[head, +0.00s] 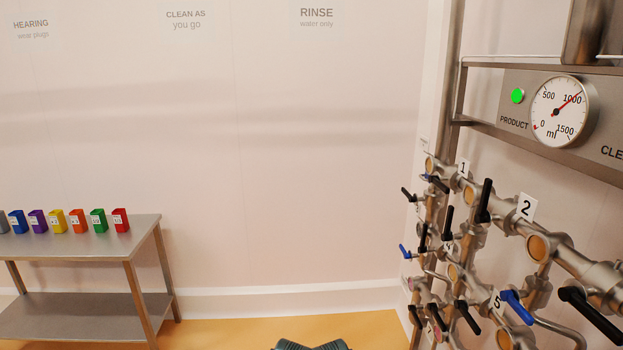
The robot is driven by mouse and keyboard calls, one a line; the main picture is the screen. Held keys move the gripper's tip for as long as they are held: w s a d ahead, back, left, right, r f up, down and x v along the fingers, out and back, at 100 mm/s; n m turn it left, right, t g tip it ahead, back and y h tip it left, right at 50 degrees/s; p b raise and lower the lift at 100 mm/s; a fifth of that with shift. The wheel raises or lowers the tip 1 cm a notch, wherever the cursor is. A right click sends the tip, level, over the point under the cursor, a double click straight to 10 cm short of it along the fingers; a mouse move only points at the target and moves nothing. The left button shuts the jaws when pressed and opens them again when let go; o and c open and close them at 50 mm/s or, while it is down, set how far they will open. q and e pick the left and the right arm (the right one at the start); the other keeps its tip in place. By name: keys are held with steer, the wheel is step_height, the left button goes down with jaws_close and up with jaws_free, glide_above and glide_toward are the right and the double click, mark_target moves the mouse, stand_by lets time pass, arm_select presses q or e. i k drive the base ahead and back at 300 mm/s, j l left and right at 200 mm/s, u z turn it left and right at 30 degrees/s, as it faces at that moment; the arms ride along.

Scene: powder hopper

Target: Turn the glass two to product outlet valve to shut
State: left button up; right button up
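A metal pipe manifold (600,271) with several lever valves runs down the right of the head view. The label 2 (527,206) stands above a round amber sight glass (539,247). A black lever (484,201) stands near upright to its left. A blue lever (517,307) slants below it, beside the label 5 (497,303). Another black lever (590,315) slants down at the lower right. I cannot tell which lever is the glass two to product outlet valve.
A gauge (560,112) marked in ml reads near 1000, beside a lit green lamp (517,96) above PRODUCT. A steel table (90,238) with several coloured bins stands at the left. The floor (230,330) between table and manifold looks clear.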

mark_target(570, 294)
steer(key=z, duration=1.65)
